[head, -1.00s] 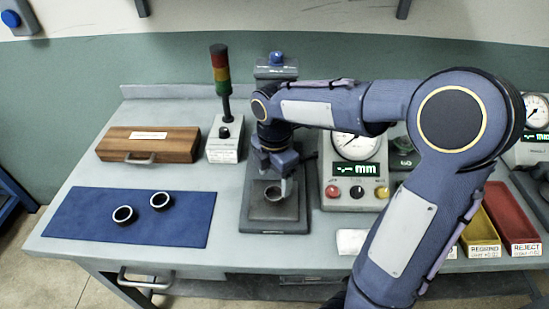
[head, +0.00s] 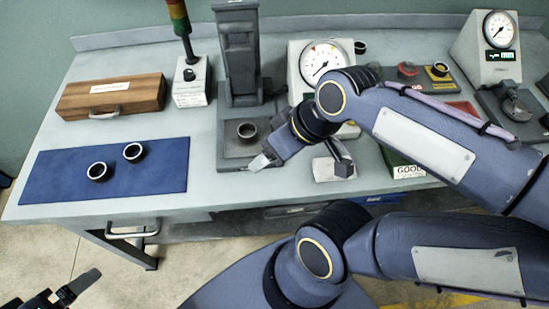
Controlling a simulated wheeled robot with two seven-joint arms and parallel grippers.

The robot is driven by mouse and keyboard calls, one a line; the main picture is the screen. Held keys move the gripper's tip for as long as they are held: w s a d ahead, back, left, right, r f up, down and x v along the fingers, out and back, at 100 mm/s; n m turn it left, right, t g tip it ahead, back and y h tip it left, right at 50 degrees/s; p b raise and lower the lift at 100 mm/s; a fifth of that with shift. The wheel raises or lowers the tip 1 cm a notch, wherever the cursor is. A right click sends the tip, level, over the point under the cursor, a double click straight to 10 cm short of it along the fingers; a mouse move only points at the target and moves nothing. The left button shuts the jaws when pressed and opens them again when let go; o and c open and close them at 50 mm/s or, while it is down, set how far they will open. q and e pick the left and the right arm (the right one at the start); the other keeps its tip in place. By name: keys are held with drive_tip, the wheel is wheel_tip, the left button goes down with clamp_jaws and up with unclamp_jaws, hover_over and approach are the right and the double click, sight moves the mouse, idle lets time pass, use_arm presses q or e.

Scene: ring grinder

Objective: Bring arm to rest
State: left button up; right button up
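My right arm comes in from the right across the bench. Its gripper (head: 302,167) is open and empty, its fingers spread at the front of the grey press-like fixture (head: 240,50). A dark ring (head: 247,131) sits on the fixture's base, apart from the fingers. Two more rings, one on the left (head: 98,172) and one on the right (head: 133,152), lie on the blue mat (head: 60,180). Part of my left gripper (head: 50,291) shows low at the bottom left, away from the bench; most of it is cut off.
A wooden case (head: 110,96) and a signal light (head: 192,80) stand at the back left. A dial gauge (head: 322,62) is behind my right arm; another gauge (head: 492,50) stands at the far right. A GOOD bin (head: 408,171) is partly hidden by my arm.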

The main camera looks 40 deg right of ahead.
drive_tip(key=s+m, duration=0.1)
drive_tip(key=a+f+m, duration=0.1)
drive_tip(key=m, duration=0.1)
drive_tip(key=shift+s+f+t, duration=0.2)
drive_tip(key=shift+s+t, duration=0.2)
drive_tip(key=shift+c, duration=0.5)
idle(0.8)
